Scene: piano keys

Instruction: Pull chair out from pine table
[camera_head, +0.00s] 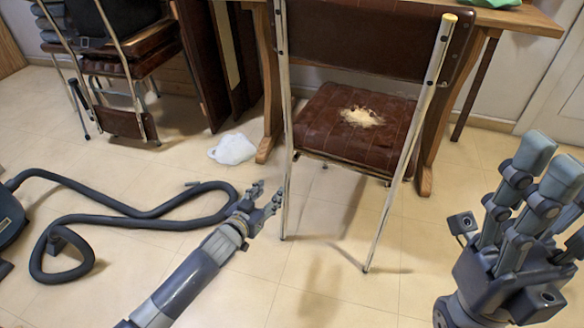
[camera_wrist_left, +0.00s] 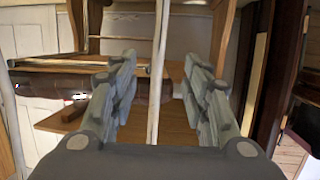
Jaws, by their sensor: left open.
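The chair (camera_head: 345,125) has a dark red-brown seat and backrest on a silver metal frame. Its seat is torn, with pale stuffing showing, and its backrest faces me. It stands at the pine table (camera_head: 500,20), with the seat partly under the top. My left gripper (camera_head: 267,197) is open, just left of the chair's left metal leg. In the left wrist view, a pale upright bar of the chair (camera_wrist_left: 158,80) shows between the open fingers; I cannot tell if they touch it. My right gripper (camera_head: 520,205) is open and empty at the right, apart from the chair.
A vacuum cleaner hose (camera_head: 130,215) loops over the tiled floor at the left. A crumpled white bag (camera_head: 232,149) lies near the table leg. Stacked chairs (camera_head: 120,60) stand at the back left. The floor in front of the chair is clear.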

